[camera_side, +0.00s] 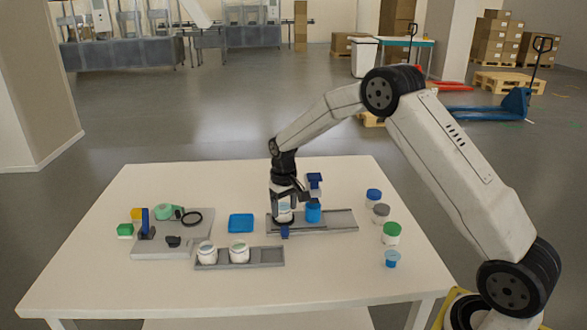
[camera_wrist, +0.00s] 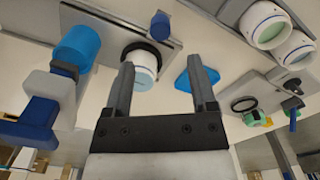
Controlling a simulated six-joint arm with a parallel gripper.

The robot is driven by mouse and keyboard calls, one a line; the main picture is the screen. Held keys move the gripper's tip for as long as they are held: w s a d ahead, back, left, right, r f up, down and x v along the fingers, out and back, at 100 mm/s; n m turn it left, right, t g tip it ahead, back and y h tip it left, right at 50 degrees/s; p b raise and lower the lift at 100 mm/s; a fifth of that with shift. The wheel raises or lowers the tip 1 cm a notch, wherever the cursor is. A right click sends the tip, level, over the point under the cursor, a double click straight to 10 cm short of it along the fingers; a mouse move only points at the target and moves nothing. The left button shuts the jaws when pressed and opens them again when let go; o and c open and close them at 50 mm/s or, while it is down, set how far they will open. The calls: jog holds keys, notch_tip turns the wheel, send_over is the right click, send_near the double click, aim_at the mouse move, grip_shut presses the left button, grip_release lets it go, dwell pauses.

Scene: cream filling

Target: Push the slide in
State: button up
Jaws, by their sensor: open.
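A long grey rail (camera_side: 340,221) lies on the table, with a blue cup (camera_side: 313,213), a blue-topped piece (camera_side: 315,181) above it and a small blue block (camera_side: 285,232) at its front left. I cannot tell which part is the slide. My gripper (camera_side: 284,203) is over the left part of the rail, by a white jar. In the wrist view its open fingers (camera_wrist: 162,85) are empty, and beyond them shows the white jar (camera_wrist: 145,72) with a black ring. The blue cup (camera_wrist: 75,48) and a white-and-blue device (camera_wrist: 45,110) are on the left.
A shorter grey holder (camera_side: 265,257) with two white jars stands in front. A blue square (camera_side: 241,223) lies left of the rail. A grey board (camera_side: 150,250) with green and black parts is at the left. Several lidded jars, including a green-lidded jar (camera_side: 391,233), stand at right.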

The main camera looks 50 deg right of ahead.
aim_at(285, 228)
jog(key=shift+f, duration=3.75)
jog(key=shift+c, duration=0.2)
grip_shut()
